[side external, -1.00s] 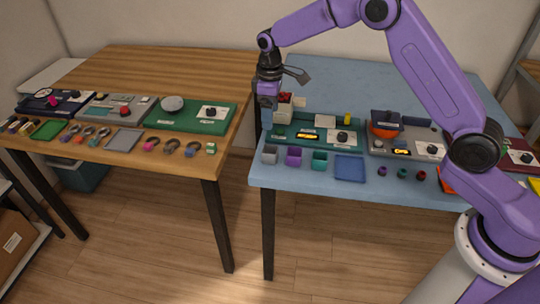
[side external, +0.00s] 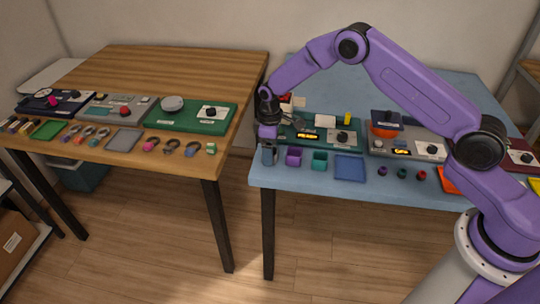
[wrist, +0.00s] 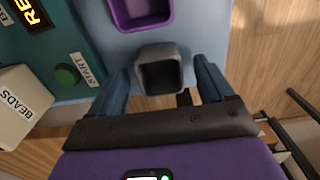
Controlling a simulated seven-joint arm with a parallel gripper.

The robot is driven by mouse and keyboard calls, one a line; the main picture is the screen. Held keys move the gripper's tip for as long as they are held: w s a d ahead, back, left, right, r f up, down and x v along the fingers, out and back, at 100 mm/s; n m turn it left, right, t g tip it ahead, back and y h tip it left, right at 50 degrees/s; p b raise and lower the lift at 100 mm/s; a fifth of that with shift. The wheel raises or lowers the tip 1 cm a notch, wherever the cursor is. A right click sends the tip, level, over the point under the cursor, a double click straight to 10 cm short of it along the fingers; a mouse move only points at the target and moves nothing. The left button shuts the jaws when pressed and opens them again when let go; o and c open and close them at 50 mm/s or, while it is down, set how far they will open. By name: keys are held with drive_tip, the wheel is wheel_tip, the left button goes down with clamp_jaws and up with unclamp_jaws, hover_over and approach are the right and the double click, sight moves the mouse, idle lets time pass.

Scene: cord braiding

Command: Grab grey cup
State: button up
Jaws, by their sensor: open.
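The grey cup (wrist: 159,70) is a small square open-topped cup at the edge of the blue table (side external: 315,184). In the wrist view it lies between and a little ahead of the two fingers of my gripper (wrist: 165,88), which are open with a gap on each side of it. In the side view my gripper (side external: 269,154) points down over the table's front left corner and mostly hides the cup. The cup is empty inside.
A purple cup (side external: 294,157) stands right beside the grey one, and a teal cup (side external: 319,161) is further right. A green station (side external: 318,131) with a display and start button sits behind. The table edge is close.

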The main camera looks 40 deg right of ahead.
drive_tip(key=shift+f, duration=0.6)
drive_tip(key=c, duration=1)
drive_tip(key=shift+r, duration=0.1)
drive_tip(key=shift+c, duration=0.2)
